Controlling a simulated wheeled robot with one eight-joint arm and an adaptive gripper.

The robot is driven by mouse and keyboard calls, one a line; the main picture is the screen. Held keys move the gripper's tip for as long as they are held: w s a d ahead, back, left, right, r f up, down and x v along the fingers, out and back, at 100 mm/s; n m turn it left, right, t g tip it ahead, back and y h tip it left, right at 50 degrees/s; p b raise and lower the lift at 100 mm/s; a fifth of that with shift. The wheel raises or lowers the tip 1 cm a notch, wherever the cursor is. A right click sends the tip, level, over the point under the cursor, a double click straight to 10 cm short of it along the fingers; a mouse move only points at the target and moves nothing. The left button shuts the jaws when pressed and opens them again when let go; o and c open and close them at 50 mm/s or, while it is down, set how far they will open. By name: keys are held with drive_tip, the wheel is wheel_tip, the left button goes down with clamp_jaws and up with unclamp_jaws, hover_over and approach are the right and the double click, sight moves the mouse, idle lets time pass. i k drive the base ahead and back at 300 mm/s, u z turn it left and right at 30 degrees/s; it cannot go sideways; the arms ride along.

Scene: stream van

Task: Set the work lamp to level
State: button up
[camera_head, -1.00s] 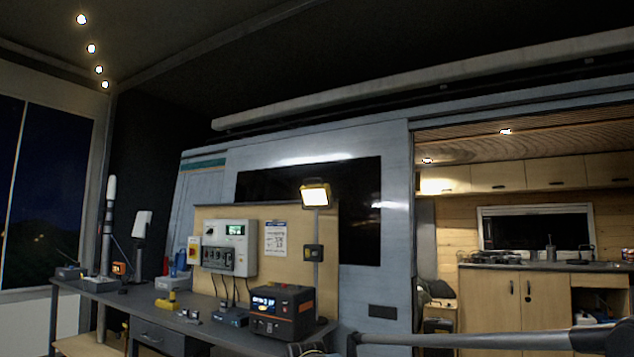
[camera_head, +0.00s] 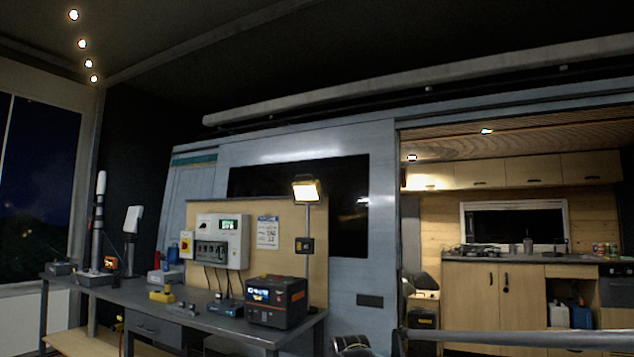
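The work lamp (camera_head: 306,190) has a yellow frame and a brightly lit face. It sits at the top of a thin upright pole (camera_head: 308,221) near the right edge of the tan board. Its head looks slightly tilted; the exact angle is hard to judge at this size. A small black box (camera_head: 304,245) is fixed on the pole below it. I cannot make out my gripper in this view. Nothing is seen touching the lamp.
The workbench (camera_head: 112,291) below the lamp holds an orange-and-black power station (camera_head: 276,301), a yellow tool (camera_head: 162,296) and several small devices. A grey control box (camera_head: 221,240) hangs on the board (camera_head: 262,205). The van's open kitchen (camera_head: 520,270) is at the right.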

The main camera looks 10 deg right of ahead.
sight(310, 189)
drive_tip(key=i, duration=1)
